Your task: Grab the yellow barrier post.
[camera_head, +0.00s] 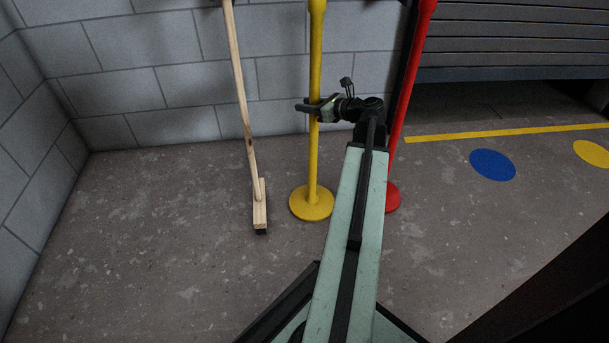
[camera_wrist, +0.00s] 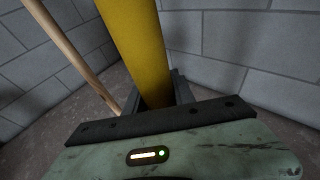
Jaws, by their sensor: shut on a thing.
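The yellow barrier post (camera_head: 314,150) stands upright on its round yellow base (camera_head: 312,204), near the block wall. My gripper (camera_head: 311,107) is shut on the post's shaft, well above the base. In the wrist view the yellow post (camera_wrist: 140,50) rises between my gripper's dark fingers (camera_wrist: 155,100). The fingertips are partly hidden behind the post and the gripper body.
A wooden broom (camera_head: 245,110) leans on the wall left of the post. A red post (camera_head: 410,80) stands close on the right, partly behind my arm. A blue disc (camera_head: 492,165) and a yellow line (camera_head: 500,133) mark the floor at right. Floor at left is clear.

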